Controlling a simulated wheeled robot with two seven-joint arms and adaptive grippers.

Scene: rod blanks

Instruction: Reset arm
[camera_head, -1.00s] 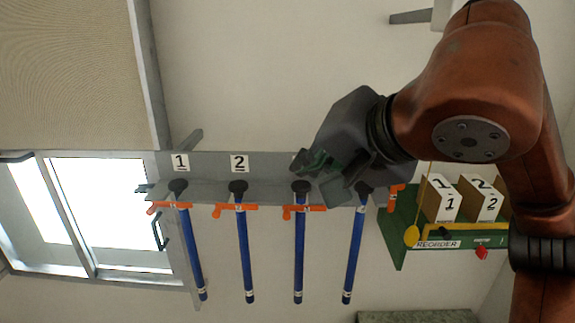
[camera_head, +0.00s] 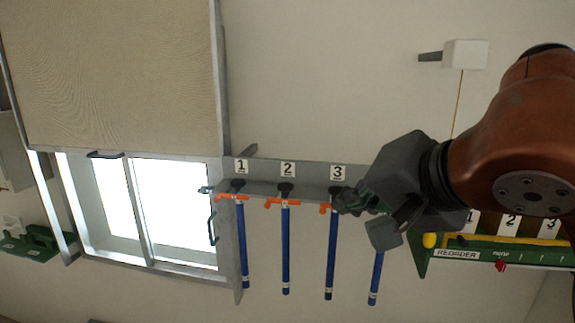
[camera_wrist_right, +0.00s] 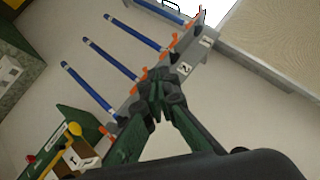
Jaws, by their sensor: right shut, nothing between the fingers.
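My right gripper (camera_head: 352,204) is at the right of the head view, in front of the right end of a grey wall rack (camera_head: 312,177). Its fingers are together and empty; in the right wrist view (camera_wrist_right: 158,95) the dark green fingers meet at the tips. Several blue rods hang from the rack on dark round holders with orange clips: rod 1 (camera_head: 242,245), rod 2 (camera_head: 285,250), rod 3 (camera_head: 332,255) and a further rod (camera_head: 376,275). The gripper hides that last rod's top and holder. My left gripper is not in view.
A green reorder shelf (camera_head: 425,262) with numbered boxes is at the right, partly behind my right arm. A bright window (camera_head: 110,205) and a beige panel (camera_head: 120,75) are at the left. A small white box (camera_head: 465,53) is on the upper wall.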

